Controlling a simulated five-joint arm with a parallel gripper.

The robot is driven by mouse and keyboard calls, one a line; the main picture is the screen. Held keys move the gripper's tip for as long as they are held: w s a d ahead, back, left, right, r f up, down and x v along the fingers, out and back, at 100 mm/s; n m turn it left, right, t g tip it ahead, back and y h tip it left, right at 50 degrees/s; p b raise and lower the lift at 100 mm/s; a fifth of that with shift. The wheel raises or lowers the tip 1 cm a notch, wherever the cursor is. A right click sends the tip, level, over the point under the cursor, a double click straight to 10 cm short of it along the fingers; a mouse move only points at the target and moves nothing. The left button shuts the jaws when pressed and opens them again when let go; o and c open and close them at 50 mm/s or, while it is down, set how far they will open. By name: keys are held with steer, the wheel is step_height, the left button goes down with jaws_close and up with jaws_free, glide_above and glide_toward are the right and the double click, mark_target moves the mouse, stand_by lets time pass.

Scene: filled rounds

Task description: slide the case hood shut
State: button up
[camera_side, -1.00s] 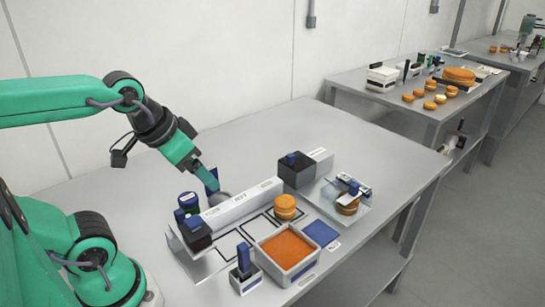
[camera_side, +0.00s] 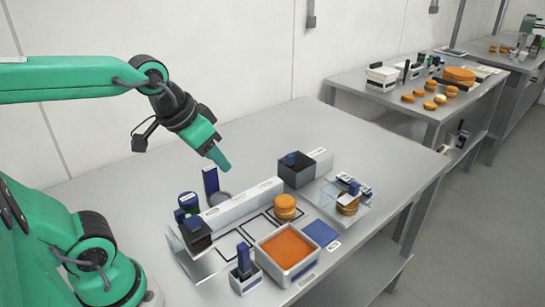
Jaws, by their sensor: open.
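A clear case (camera_side: 366,205) stands at the right of the near table, with an orange filled round (camera_side: 347,204) under or behind its clear panels. A piece with a blue block and white labels (camera_side: 352,188) sits at its top; I take this for the hood or its handle. How far the hood covers the case I cannot tell. My gripper (camera_side: 221,161) is open and empty, in the air above the long white box, well to the left of the case and touching nothing. Its jaws overlap from this side, so the gap is hidden.
Between gripper and case stand the long white box (camera_side: 242,204), a dark open box (camera_side: 295,178) and another filled round (camera_side: 285,207). An orange-filled tray (camera_side: 262,262), blue pad (camera_side: 320,232) and blue-topped holder (camera_side: 245,276) are in front. The table's back left is clear.

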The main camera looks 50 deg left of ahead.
steer(key=w+d+r, duration=0.1)
steer(key=w+d, duration=0.1)
steer(key=w, duration=0.8)
steer(key=g, duration=0.1)
glide_toward(355, 184)
steer(key=shift+w+f+h, duration=0.1)
steer(key=shift+f+h, duration=0.3)
steer(key=shift+f, duration=0.1)
steer(key=shift+f, duration=0.15)
steer(key=shift+a+x, duration=0.15)
steer(key=shift+x, duration=1.75)
steer(key=shift+a+x, duration=0.1)
steer(key=shift+x, duration=1.8)
steer(key=shift+c, duration=0.4)
